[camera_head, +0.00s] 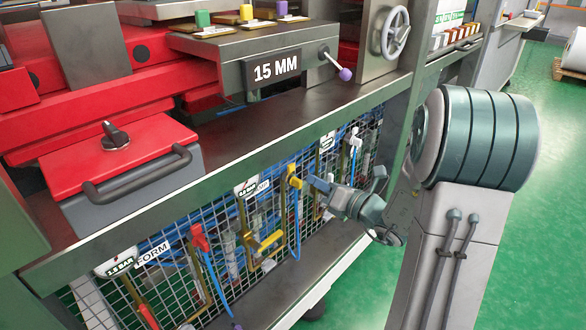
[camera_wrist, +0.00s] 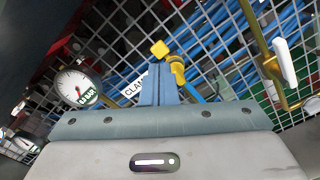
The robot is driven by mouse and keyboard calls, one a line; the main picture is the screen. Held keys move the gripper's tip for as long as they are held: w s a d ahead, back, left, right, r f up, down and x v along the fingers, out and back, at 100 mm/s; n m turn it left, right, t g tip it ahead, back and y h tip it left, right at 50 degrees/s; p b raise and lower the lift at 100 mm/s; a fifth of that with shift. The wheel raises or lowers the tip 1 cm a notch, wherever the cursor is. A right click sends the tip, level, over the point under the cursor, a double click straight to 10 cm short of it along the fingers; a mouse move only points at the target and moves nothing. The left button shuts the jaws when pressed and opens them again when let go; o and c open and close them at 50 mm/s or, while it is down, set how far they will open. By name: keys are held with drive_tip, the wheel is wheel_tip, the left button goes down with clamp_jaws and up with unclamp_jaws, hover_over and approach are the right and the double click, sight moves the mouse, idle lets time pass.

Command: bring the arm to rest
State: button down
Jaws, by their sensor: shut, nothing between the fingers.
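My gripper (camera_head: 313,184) is at the wire-mesh panel under the machine's ledge, at the end of my arm, which comes in from the right. Its narrow blue-grey fingers are together and empty; they also show in the wrist view (camera_wrist: 158,86). The fingertips are close to a yellow valve handle (camera_head: 293,177), which appears just beyond them in the wrist view (camera_wrist: 176,68). I cannot tell whether they touch it.
The mesh (camera_head: 265,205) carries gauges, brass pipes, blue hoses and a red valve handle (camera_head: 200,238). A pressure gauge (camera_wrist: 77,88) is left of the fingers. The metal ledge (camera_head: 230,130) overhangs the panel. Green floor (camera_head: 540,230) is clear at right.

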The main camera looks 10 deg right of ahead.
drive_tip(key=s+a+r+n+g+p, duration=1.2)
drive_tip(key=s+r+n+p, duration=0.45)
drive_tip(key=n, duration=0.35)
drive_tip(key=s+d+r+n+h+p, duration=0.3)
drive_tip(key=d+r+n+h+p, duration=0.1)
drive_tip(key=r+n+p, duration=0.3)
drive_tip(key=s+d+r+n+h+p, duration=0.4)
drive_tip(key=d+r+n+h+p, duration=0.1)
drive_tip(key=r+n+p, duration=0.3)
drive_tip(key=shift+s+d+r+n+h+p, duration=0.25)
drive_tip(key=shift+n+h+p, duration=0.2)
drive_tip(key=shift+h, duration=0.35)
drive_tip(key=shift+a, duration=0.1)
